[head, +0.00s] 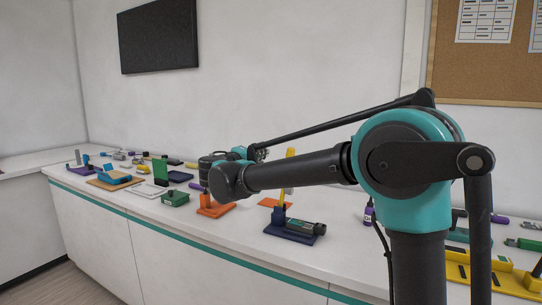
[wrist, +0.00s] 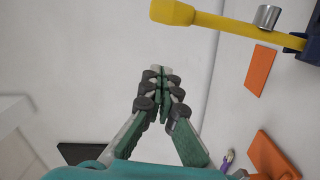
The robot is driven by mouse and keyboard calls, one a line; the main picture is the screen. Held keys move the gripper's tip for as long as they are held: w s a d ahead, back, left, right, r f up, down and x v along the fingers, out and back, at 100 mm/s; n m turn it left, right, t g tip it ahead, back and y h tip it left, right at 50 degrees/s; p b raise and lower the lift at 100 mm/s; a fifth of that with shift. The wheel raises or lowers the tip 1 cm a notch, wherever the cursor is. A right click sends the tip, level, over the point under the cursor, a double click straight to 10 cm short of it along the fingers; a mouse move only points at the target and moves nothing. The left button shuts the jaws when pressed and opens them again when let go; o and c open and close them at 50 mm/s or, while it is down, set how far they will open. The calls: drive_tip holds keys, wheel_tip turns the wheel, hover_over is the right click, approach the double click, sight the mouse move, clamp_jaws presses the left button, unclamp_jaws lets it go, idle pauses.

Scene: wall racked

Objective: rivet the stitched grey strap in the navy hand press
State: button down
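The navy hand press (head: 290,233) stands on the counter, right of the middle in the head view, with a raised yellow lever (head: 284,180). In the wrist view its navy body (wrist: 311,47) is cut off at the right edge, and the lever (wrist: 225,24) reaches left along the top. My gripper (wrist: 160,72) is apart from the lever, below its yellow end in the wrist picture. Its fingertips are together, with nothing clear between them. In the head view my gripper is largely hidden behind my arm. I cannot pick out the stitched grey strap.
A dark block-like item (head: 306,228) sits at the press's right. An orange mat (head: 273,203) lies behind the press, and an orange stand (head: 214,209) is to its left.

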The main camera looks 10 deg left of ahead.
drive_tip(key=x, duration=0.8)
drive_tip(key=shift+s+d+f, duration=0.2)
drive_tip(key=shift+s+d, duration=0.45)
drive_tip(key=shift+d, duration=0.05)
drive_tip(key=shift+s+d+f, duration=0.25)
drive_tip(key=shift+s+d, duration=0.45)
drive_tip(key=shift+d, duration=0.05)
drive_tip(key=shift+d, duration=0.1)
